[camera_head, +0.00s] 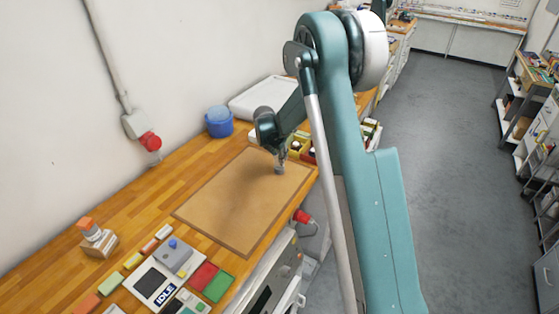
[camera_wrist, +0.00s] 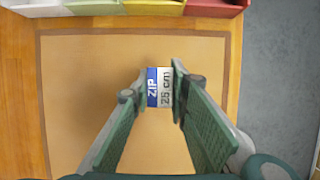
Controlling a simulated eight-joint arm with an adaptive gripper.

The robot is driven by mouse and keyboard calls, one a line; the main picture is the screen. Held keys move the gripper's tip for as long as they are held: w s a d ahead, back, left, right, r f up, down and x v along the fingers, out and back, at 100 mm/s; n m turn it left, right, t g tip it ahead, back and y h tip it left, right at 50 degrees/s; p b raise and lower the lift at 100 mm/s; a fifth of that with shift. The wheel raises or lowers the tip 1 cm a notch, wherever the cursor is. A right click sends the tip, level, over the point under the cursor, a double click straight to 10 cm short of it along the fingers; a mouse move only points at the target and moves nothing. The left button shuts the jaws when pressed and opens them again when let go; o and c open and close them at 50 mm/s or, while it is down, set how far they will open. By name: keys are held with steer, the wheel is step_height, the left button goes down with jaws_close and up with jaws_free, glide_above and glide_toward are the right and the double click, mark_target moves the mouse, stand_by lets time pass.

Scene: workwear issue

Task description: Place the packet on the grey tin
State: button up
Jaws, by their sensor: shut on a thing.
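The packet (camera_wrist: 158,87) is a small blue and white one, printed "ZIP 25 cm". In the wrist view it sits between the two fingertips of my gripper (camera_wrist: 154,90), which is shut on it. In the head view my gripper (camera_head: 280,166) is over the far right part of the brown mat, with a small grey shape at its tip. I cannot tell whether the packet touches the mat. I cannot surely make out the grey tin in either view.
The brown mat (camera_head: 225,205) is otherwise clear. Open coloured bins (camera_wrist: 155,6) line its far edge. A blue tub (camera_head: 219,121) and a white tray (camera_head: 262,97) stand behind. A grey block with a blue knob (camera_head: 174,256) and several coloured pieces are at the near left.

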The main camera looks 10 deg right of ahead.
steer(key=shift+f, duration=0.7)
steer(key=shift+f, duration=0.15)
steer(key=o, duration=0.8)
steer(key=shift+o, duration=0.2)
steer(key=v, duration=1.2)
steer(key=shift+r, duration=0.2)
